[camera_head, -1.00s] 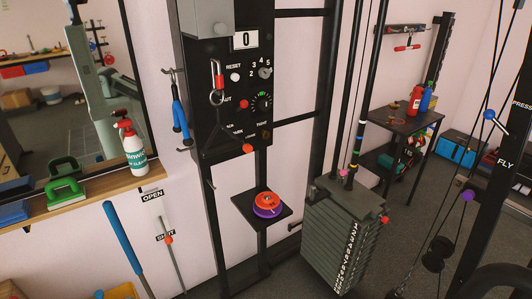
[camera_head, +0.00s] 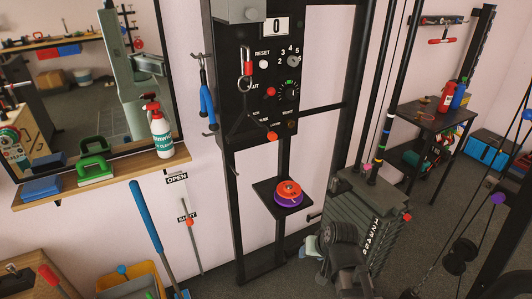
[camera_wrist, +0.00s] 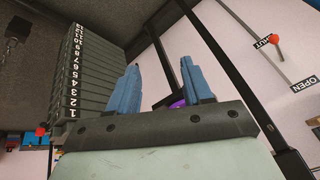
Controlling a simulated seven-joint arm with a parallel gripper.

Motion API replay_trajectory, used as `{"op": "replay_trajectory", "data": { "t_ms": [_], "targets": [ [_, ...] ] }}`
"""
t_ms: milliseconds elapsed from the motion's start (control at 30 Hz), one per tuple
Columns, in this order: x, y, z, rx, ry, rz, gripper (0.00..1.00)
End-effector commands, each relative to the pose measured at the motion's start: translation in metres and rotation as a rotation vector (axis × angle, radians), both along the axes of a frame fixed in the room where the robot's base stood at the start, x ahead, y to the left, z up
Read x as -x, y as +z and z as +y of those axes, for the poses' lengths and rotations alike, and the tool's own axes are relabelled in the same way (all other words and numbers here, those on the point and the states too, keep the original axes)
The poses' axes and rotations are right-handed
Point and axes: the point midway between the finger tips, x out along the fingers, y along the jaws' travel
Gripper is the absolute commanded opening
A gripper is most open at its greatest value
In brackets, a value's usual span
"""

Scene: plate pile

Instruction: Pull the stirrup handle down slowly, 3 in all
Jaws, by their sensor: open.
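The black triangular stirrup handle (camera_head: 233,124) hangs in the head view from a ring and a red-and-silver clip, in front of the black panel. The counter (camera_head: 270,26) above it reads 0. My gripper (camera_wrist: 162,82) shows two blue fingers spread apart with nothing between them in the wrist view. In the head view my arm's end is low in front of the weight stack (camera_head: 375,205), below and right of the handle, well apart from it. The fingertips are hard to make out there. The handle is not recognisable in the wrist view.
A small black shelf with red and purple discs (camera_head: 287,192) juts out below the handle. Blue-handled pliers (camera_head: 207,105) hang left of the panel. A spray bottle (camera_head: 160,130) stands on the wooden shelf. Black uprights and cables stand at the right.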

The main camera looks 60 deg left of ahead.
Motion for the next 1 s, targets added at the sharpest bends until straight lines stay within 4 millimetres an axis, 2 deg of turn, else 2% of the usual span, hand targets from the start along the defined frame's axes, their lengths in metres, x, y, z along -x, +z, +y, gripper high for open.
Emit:
{"op": "replay_trajectory", "data": {
  "t_ms": [33,200,333,500,733,867,1000],
  "targets": [
    [0.01,0.021,0.018,-0.043,0.024,-0.007,0.5],
    [0.044,0.089,0.068,-0.198,0.102,-0.017,0.5],
    [0.069,0.146,0.1,-0.328,0.162,-0.025,0.5],
    [0.09,0.216,0.13,-0.498,0.218,-0.038,0.5],
    [0.092,0.304,0.161,-0.749,0.26,-0.077,0.5],
    [0.087,0.338,0.181,-0.918,0.271,-0.13,0.5],
    [0.077,0.365,0.186,-1.051,0.263,-0.235,0.5]
  ]
}}
